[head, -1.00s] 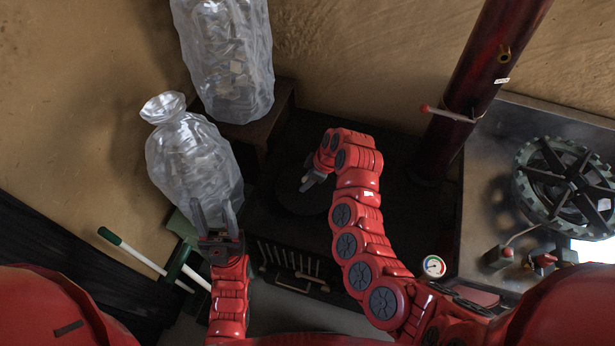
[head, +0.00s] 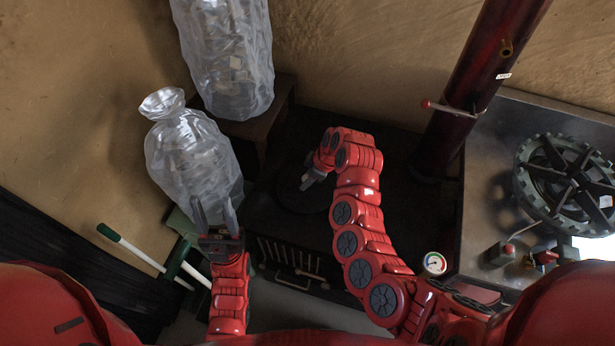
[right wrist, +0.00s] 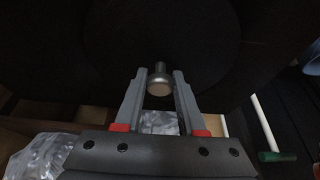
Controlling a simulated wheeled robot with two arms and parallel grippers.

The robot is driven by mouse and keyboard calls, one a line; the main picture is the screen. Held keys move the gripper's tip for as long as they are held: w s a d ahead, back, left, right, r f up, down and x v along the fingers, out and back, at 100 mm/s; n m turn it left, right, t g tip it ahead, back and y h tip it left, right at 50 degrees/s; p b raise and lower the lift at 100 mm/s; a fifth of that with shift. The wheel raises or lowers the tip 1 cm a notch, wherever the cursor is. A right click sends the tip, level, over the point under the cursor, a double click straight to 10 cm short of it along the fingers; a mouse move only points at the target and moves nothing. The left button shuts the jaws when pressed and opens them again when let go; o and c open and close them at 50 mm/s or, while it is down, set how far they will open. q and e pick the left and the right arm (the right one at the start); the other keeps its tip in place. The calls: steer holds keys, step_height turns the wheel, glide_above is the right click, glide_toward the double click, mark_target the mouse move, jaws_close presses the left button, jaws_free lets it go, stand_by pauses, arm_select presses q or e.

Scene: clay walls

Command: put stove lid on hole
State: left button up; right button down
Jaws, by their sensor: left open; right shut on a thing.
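The stove lid (head: 296,200) is a dark round disc over the black stove top (head: 392,185) in the head view. My right gripper (head: 310,181) reaches over it from the right and is shut on its knob. In the right wrist view the metal knob (right wrist: 160,82) sits between the fingertips, with the dark lid (right wrist: 195,35) behind it. The hole cannot be made out; dark surfaces blend, and I cannot tell whether the lid touches the stove top. My left gripper (head: 214,212) is open and empty, left of the stove, in front of a clear bag.
Two clear plastic bags (head: 190,160) stand at the left and back. A dark red stovepipe (head: 465,80) rises behind the stove's right side. A green-and-white handle (head: 130,248) lies at the lower left.

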steer(key=shift+f, duration=0.15)
steer(key=shift+c, duration=2.1)
jaws_free()
